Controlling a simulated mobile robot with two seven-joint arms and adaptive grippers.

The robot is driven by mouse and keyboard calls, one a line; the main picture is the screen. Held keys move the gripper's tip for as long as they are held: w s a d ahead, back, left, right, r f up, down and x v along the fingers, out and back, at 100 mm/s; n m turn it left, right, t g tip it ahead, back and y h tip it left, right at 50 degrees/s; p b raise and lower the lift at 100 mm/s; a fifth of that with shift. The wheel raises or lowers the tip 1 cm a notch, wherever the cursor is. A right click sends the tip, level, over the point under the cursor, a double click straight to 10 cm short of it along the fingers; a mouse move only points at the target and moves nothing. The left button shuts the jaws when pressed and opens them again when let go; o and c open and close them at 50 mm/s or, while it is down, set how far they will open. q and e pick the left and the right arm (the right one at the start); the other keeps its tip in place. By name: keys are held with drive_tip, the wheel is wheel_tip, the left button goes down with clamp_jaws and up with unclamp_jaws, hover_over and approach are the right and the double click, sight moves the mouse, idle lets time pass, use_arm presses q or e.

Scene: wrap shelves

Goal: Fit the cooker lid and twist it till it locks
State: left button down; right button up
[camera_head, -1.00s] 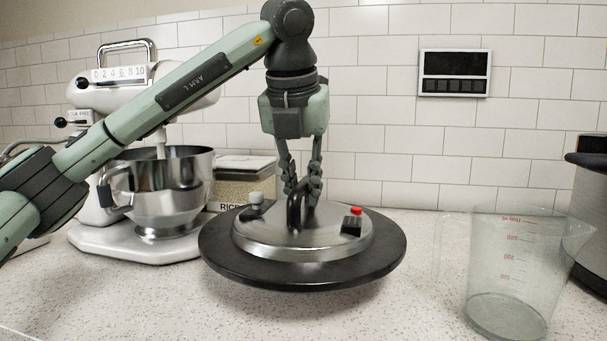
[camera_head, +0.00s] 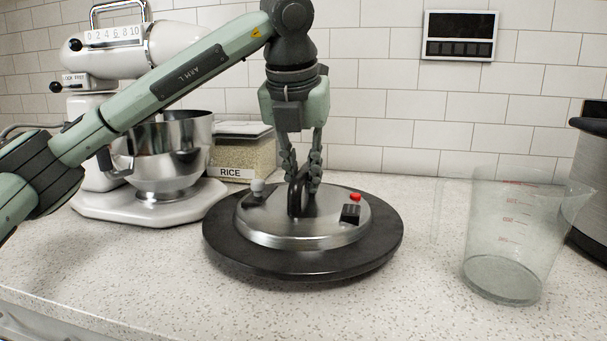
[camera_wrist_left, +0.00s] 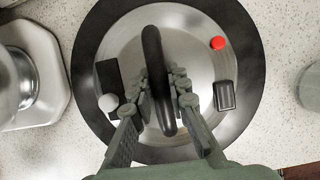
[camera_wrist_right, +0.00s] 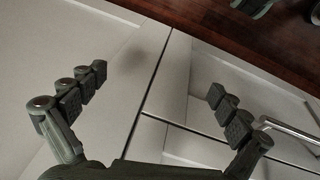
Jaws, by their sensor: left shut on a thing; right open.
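The silver lid (camera_head: 305,226) has a black arched handle, a red button and a grey knob. A wide black disc (camera_head: 228,248) surrounds it underneath; I cannot tell whether the disc belongs to the lid or touches the counter. My left gripper (camera_head: 302,172) points down and is shut on the handle; the left wrist view shows its fingers on both sides of the handle (camera_wrist_left: 157,60). A steel vessel with a black top (camera_head: 592,185), perhaps the cooker, is cut off at the right edge. My right gripper (camera_wrist_right: 157,84) is open and empty before cabinet fronts.
A clear measuring jug (camera_head: 520,240) stands between the lid and the steel vessel. A white stand mixer (camera_head: 150,200) with a steel bowl and a rice box (camera_head: 245,160) stand at the back left. The counter (camera_head: 420,295) is bare in front.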

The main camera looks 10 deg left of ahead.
drive_tip(key=shift+s+d+r, duration=0.1)
drive_tip(key=shift+s+r, duration=0.05)
drive_tip(key=shift+r, duration=0.1)
use_arm(q)
drive_tip(key=shift+f, duration=0.15)
drive_tip(key=shift+b, duration=0.3)
drive_tip(key=c, duration=1.5)
unclamp_jaws()
drive_tip(key=shift+f, duration=0.2)
drive_tip(key=shift+o, duration=0.2)
use_arm(e)
drive_tip(key=shift+s+d+r, duration=0.1)
drive_tip(key=shift+s+r, duration=0.05)
drive_tip(key=shift+r, duration=0.35)
use_arm(q)
drive_tip(key=shift+r, duration=0.1)
use_arm(e)
drive_tip(key=shift+r, duration=0.1)
